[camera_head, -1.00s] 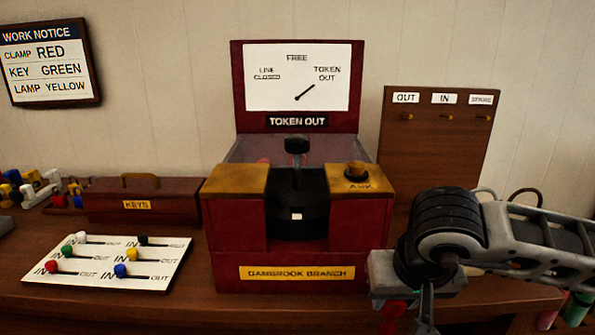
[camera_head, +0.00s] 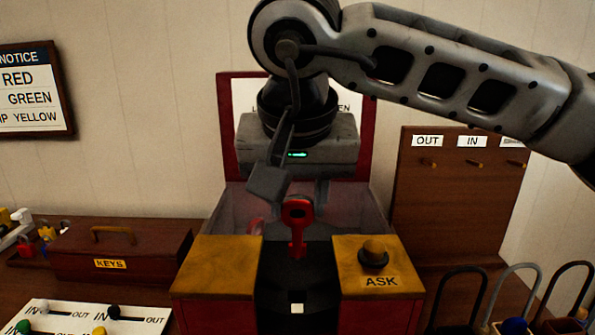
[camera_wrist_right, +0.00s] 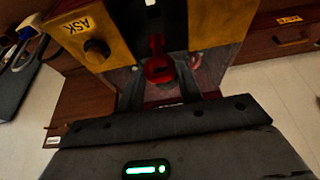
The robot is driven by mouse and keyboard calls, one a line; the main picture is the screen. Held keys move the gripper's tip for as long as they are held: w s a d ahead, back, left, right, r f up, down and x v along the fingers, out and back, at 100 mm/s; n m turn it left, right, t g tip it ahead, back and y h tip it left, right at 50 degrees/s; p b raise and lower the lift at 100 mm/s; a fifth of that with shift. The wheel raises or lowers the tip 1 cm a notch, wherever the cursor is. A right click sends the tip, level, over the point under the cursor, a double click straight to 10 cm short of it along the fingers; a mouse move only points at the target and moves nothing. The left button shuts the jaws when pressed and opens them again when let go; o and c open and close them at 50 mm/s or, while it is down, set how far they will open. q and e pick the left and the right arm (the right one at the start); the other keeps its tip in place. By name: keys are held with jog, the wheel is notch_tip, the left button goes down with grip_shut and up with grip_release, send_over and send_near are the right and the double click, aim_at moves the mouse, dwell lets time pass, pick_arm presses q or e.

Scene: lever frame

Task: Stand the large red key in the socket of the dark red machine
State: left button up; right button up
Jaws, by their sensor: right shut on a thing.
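The dark red machine (camera_head: 196,312) has two gold-coloured tops with a dark recess between them. The large red key (camera_head: 297,212) is upright, ring end up and shaft down, over this dark middle part. The key also shows in the right wrist view (camera_wrist_right: 158,68). My right gripper (camera_head: 296,192) is shut on the key, above and behind the recess as the head camera sees it. The socket is not clearly visible, so I cannot tell whether the key's lower end is in it. My left gripper is not in view.
The ASK button (camera_head: 374,251) stands on the right gold top. A hook board (camera_head: 455,205) is at the right, with several padlock-like shackles below it. The KEYS box (camera_head: 120,250) and a white lever panel (camera_head: 85,318) are at the left. My arm hides most of the dial.

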aim_at(297, 241)
jog(key=shift+w+f, duration=0.15)
jog(key=shift+w, duration=0.2)
jog(key=shift+f, duration=0.15)
jog(key=shift+s+f+b, duration=0.3)
jog(key=shift+f+b, duration=0.25)
jog(key=shift+b, duration=0.25)
jog(key=shift+f, duration=0.35)
notch_tip(297, 241, down, 3)
jog(key=b, duration=0.3)
jog(key=shift+f, duration=0.2)
jog(key=shift+w, duration=0.1)
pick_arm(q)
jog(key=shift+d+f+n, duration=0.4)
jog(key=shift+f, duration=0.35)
pick_arm(e)
jog(key=shift+r, duration=0.1)
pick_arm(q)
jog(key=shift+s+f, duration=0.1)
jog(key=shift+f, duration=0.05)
pick_arm(e)
jog(key=shift+s, duration=0.2)
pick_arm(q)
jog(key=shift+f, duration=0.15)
